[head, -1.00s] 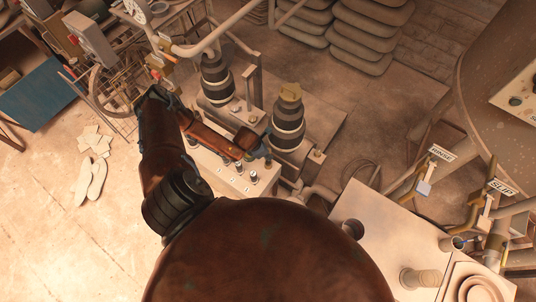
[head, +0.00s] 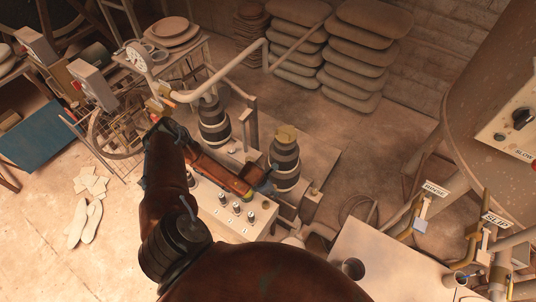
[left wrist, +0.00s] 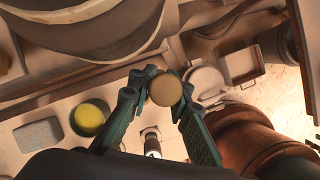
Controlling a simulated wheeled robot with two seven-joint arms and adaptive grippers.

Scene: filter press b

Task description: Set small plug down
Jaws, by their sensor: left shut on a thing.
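The small plug (left wrist: 165,89) shows in the left wrist view as a round tan disc between the fingertips. My left gripper (left wrist: 159,82) is shut on it. In the head view my left gripper (head: 262,182) is small and dark, beside the right-hand dark banded cylinder (head: 285,158) and above the far side of a pale board (head: 208,195). The plug cannot be made out there. Several small dark-and-metal pieces (head: 237,208) stand upright on the board. One upright piece (left wrist: 151,143) shows below the fingers in the wrist view. My right gripper is not in view.
A second banded cylinder (head: 214,122) and pipes stand behind my arm. At the right are a pale table (head: 385,255) and valves labelled RINSE (head: 436,188) and SLIP (head: 495,219). A yellow round thing (left wrist: 90,117) and grey block (left wrist: 38,133) lie left of the fingers.

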